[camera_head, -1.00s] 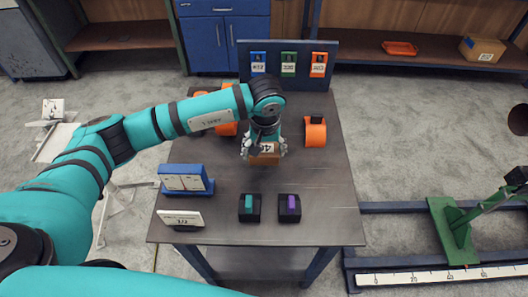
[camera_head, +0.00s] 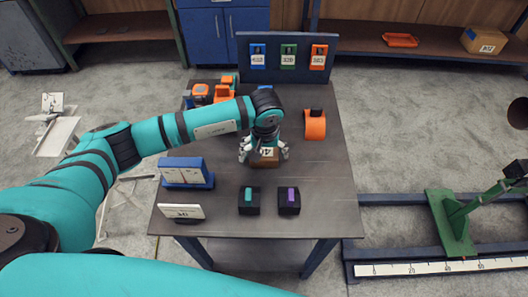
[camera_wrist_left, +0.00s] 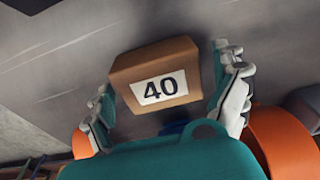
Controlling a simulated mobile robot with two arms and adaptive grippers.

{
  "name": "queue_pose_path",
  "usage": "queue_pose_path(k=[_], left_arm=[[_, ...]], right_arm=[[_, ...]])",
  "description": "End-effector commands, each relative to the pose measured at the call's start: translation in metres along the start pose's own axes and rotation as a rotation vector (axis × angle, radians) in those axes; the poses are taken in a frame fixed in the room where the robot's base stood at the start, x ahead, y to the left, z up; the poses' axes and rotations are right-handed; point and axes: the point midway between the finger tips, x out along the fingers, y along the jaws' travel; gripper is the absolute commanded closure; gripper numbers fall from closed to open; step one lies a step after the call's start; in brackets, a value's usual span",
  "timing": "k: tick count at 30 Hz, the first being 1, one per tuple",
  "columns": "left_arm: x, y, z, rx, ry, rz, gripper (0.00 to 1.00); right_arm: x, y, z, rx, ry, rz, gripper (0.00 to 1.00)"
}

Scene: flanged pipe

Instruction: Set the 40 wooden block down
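The wooden 40 block (camera_head: 264,159) is a brown box with a white "40" label and sits on the dark table (camera_head: 320,180), near its middle. My left gripper (camera_head: 264,152) is above the block with its fingers spread to either side. In the left wrist view the block (camera_wrist_left: 158,75) lies between the open fingers (camera_wrist_left: 170,95), with a clear gap on the right and a small one on the left. The block's underside is hidden. My right gripper is not in view.
An orange clamp-like part (camera_head: 314,125) stands right of the block. Two dark holders with a teal piece (camera_head: 248,195) and a purple piece (camera_head: 291,195) are in front. A blue stand (camera_head: 186,173) and a white sign (camera_head: 182,212) are at left. More orange parts (camera_head: 222,93) sit behind my arm.

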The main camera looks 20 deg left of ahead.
Motion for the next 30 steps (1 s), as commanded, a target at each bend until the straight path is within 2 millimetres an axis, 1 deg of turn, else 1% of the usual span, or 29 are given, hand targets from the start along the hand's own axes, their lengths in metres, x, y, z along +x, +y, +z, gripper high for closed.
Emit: queue_pose_path(k=[7,10,12,14,24,27,30], left_arm=[[-0.001,0.000,0.000,0.000,0.000,0.000,0.00],[-0.005,0.000,-0.001,0.000,0.000,0.000,0.00],[-0.010,0.000,-0.001,0.000,0.002,0.001,0.00],[-0.019,0.000,-0.002,0.001,0.005,0.002,0.00],[-0.090,0.000,-0.002,0.000,0.005,0.002,0.00],[-0.106,0.000,-0.001,0.001,0.004,0.001,0.00],[-0.116,0.000,-0.001,0.000,0.002,0.000,0.00]], right_arm=[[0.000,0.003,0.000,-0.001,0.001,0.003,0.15],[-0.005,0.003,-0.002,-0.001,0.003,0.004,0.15],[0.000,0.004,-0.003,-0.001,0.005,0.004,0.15],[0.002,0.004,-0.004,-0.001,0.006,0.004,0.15],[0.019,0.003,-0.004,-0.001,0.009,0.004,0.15],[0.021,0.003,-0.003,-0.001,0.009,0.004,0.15],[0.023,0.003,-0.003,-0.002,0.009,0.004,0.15]])
